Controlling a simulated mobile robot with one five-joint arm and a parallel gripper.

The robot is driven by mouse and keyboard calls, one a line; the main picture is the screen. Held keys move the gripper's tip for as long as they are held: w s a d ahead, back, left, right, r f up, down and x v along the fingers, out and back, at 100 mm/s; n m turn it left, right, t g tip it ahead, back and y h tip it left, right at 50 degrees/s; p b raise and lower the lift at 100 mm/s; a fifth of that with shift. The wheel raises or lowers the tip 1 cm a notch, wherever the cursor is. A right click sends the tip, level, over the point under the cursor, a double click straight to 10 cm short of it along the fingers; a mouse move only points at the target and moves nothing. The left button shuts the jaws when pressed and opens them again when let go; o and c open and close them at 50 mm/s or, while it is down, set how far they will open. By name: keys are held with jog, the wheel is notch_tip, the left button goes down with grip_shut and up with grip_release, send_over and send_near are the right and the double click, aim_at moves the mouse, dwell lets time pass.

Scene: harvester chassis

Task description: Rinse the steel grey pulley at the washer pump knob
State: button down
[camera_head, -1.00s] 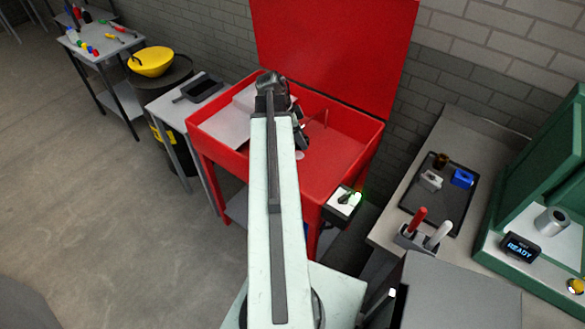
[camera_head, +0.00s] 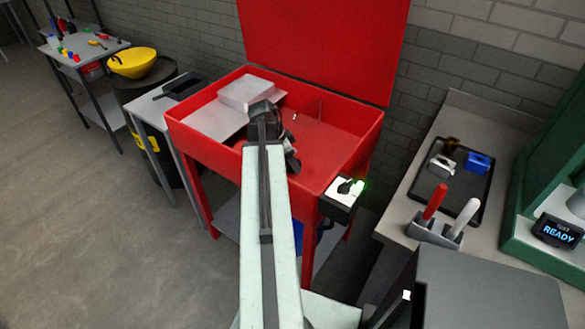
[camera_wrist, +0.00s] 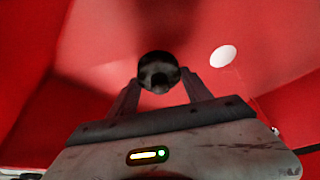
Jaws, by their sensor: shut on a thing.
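My gripper (camera_wrist: 160,84) is shut on a round, dark grey part, the pulley (camera_wrist: 158,66), in the wrist view. It is shaded, so its exact shade is hard to tell. Red basin surfaces lie around and beyond it. In the head view my gripper (camera_head: 291,162) hangs over the front of the red washer (camera_head: 330,160); my arm hides part of the basin, and the pulley cannot be made out there. The pump knob (camera_head: 346,187) is black, on a white-topped box with a green light at the washer's front right corner.
A pale block (camera_head: 247,92) sits at the basin's back left; a thin spout (camera_head: 320,110) rises at the back. The raised red lid (camera_head: 320,45) stands behind. At right, a bench holds a black tray (camera_head: 455,195) of parts and a tool holder (camera_head: 435,232).

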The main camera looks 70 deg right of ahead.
jog(key=shift+w+d+f+b, duration=0.45)
jog(key=shift+w+d, duration=0.65)
jog(key=shift+d, duration=0.95)
jog(key=shift+w+d+f+b, duration=0.45)
jog(key=shift+w+d, duration=0.65)
jog(key=shift+d, duration=1)
jog(key=shift+w+d+f+b, duration=0.45)
jog(key=shift+w+d, duration=0.65)
jog(key=shift+d, duration=0.95)
jog(key=shift+s, duration=0.15)
jog(key=shift+s+d, duration=0.25)
jog(key=shift+s, duration=0.15)
jog(key=shift+s+r, duration=0.1)
jog(key=shift+w+a, duration=0.25)
jog(key=shift+w, duration=0.25)
